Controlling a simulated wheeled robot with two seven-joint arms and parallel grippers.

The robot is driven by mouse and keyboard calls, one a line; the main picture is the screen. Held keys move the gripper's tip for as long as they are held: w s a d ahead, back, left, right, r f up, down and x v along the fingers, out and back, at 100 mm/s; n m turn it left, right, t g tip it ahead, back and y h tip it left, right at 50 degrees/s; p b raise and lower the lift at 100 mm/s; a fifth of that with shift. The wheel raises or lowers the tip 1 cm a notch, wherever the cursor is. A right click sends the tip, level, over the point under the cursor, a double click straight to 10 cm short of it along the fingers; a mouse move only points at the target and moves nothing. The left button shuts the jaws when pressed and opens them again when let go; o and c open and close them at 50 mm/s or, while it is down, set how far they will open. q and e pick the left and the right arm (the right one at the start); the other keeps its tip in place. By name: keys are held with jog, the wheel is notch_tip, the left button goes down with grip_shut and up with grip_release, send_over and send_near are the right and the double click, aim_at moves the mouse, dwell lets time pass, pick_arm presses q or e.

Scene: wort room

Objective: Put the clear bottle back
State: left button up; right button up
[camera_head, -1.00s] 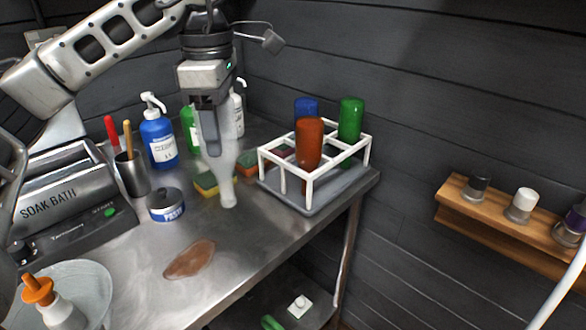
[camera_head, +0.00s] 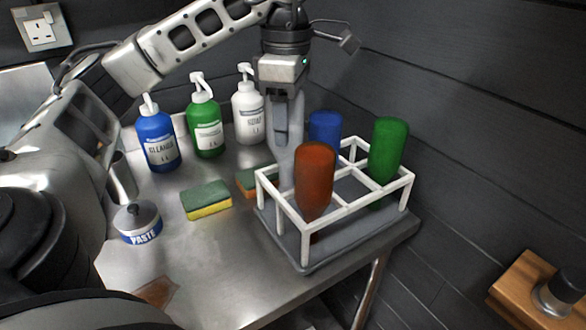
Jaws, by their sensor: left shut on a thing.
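My left gripper (camera_head: 283,138) is shut on the clear bottle (camera_head: 287,168), which it holds upright with the neck down. The bottle is at the back left corner of the white bottle rack (camera_head: 358,203), behind the orange bottle. The orange bottle and the rack's bars partly hide its lower end, so I cannot tell whether it rests in the compartment. The orange bottle (camera_head: 314,172), the blue bottle (camera_head: 324,128) and the green bottle (camera_head: 388,148) stand neck down in other compartments. My right gripper is not in view.
Blue (camera_head: 158,140), green (camera_head: 205,125) and white (camera_head: 248,108) pump bottles stand along the back. Sponges (camera_head: 206,200) and a paste tin (camera_head: 138,222) lie left of the rack. A wooden wall shelf (camera_head: 520,290) is at lower right. The steel table's front is mostly clear.

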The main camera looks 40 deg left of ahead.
aim_at(288, 148)
pick_arm(q)
jog(key=shift+f, duration=1)
notch_tip(288, 148, down, 4)
jog(key=shift+r, duration=0.15)
